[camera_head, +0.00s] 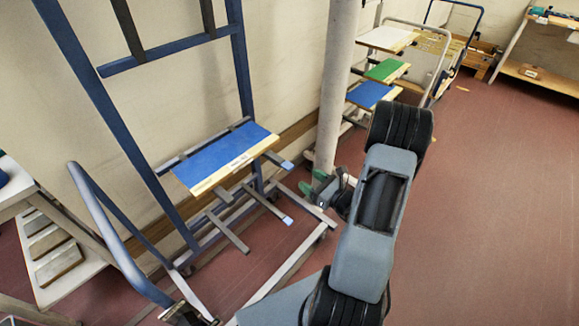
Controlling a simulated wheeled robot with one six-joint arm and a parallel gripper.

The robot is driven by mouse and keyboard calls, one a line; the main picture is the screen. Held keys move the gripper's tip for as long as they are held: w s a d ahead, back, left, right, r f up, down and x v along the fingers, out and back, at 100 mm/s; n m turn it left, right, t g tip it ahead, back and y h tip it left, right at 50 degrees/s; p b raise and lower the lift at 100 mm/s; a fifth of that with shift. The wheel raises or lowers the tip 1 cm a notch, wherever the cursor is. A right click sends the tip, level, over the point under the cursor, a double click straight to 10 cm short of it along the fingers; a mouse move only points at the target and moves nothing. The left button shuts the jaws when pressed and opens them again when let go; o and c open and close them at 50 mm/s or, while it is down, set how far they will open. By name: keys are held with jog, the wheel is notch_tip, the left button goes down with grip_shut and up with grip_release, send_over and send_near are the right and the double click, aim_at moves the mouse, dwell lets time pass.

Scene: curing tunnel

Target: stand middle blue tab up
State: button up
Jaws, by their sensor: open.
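A blue-framed rack (241,60) stands on the left against the wall. A blue board with a pale front edge (225,158) lies across its upper support arms. Below the board, several grey arms stick out from the rack. One blue-tipped tab (279,160) shows at the board's right end, and another blue-tipped tab (286,219) lies lower; both look roughly flat. I cannot tell which tab is the middle one. My gripper (312,182), small with green on its fingers, is open and appears empty, right of the rack's arms. My wrist partly hides it.
A pale round column (334,90) stands just behind my gripper. Behind it are carts with a green board (386,70) and a blue board (370,94). A blue tubular handle (110,235) rises at lower left. The red floor (500,210) is clear on the right.

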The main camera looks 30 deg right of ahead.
aim_at(284, 163)
jog(key=x, duration=0.9)
jog(key=shift+w+a+p, duration=0.15)
jog(key=shift+w+p, duration=0.1)
jog(key=shift+p, duration=0.05)
jog(key=c, duration=0.9)
jog(key=r+g+p, duration=0.1)
jog(key=p, duration=0.2)
jog(key=shift+g+h, duration=0.3)
jog(key=shift+h, duration=0.1)
jog(key=shift+c, duration=0.2)
jog(key=g+p, duration=0.1)
jog(key=g+h+p, duration=0.1)
jog(key=shift+w+r+g+p, duration=0.2)
jog(key=shift+g+p, duration=0.15)
jog(key=shift+g, duration=0.05)
jog(key=shift+g+p, duration=0.3)
jog(key=shift+g, duration=0.1)
jog(key=shift+h, duration=0.3)
jog(key=o, duration=0.9)
jog(key=shift+a, duration=0.1)
